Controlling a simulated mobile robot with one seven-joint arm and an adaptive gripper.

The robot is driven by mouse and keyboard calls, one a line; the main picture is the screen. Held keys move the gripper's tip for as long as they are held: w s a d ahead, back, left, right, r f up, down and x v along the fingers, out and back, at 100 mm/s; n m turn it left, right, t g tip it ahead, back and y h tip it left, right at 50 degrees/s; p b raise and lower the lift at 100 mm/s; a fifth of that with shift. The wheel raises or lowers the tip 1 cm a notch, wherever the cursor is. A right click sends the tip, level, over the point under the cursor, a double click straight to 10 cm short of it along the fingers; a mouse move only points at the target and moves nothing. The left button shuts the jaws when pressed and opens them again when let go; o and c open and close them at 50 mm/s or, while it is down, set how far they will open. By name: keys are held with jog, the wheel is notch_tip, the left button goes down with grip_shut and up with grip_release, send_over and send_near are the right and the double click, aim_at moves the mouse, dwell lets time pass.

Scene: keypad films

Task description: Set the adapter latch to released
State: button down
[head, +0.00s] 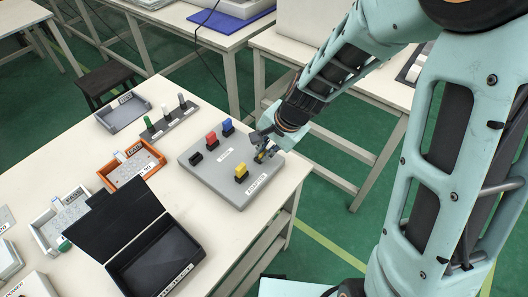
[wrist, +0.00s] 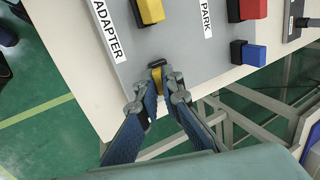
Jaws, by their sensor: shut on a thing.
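A grey panel (head: 207,182) lies on the table, with an ADAPTER label (head: 256,187) at its near edge. The label also shows in the wrist view (wrist: 107,30). A yellow block (head: 241,172) stands beside that label, and it shows at the top of the wrist view (wrist: 150,10). My gripper (head: 264,148) is at the panel's right edge. In the wrist view my gripper (wrist: 159,88) is shut on a small yellow-and-black piece (wrist: 157,72) in line with the yellow block. The fingers hide its lower part. I cannot tell whether it is the adapter latch.
By the PARK label (head: 225,155) stand a red block (head: 211,139), a blue block (head: 227,127) and a black block (head: 196,158). An open black case (head: 155,262), an orange tray (head: 133,168) and a rack of pegs (head: 168,122) are to the left. Floor lies beyond the right table edge.

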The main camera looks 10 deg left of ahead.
jog(key=shift+d+f+t+y+b, duration=0.3)
jog(key=shift+f+y+b, duration=0.15)
jog(key=shift+b, duration=2.9)
jog(key=shift+s+r+y+b, duration=0.1)
jog(key=shift+r+y+b, duration=0.15)
jog(key=shift+b, duration=0.75)
jog(key=shift+r, duration=0.1)
jog(key=c, duration=2.1)
grip_release()
jog(key=shift+s+r+p, duration=0.1)
jog(key=shift+r+p, duration=0.05)
jog(key=shift+p, duration=0.4)
jog(key=shift+a+r+p, duration=0.15)
jog(key=shift+p, duration=1.4)
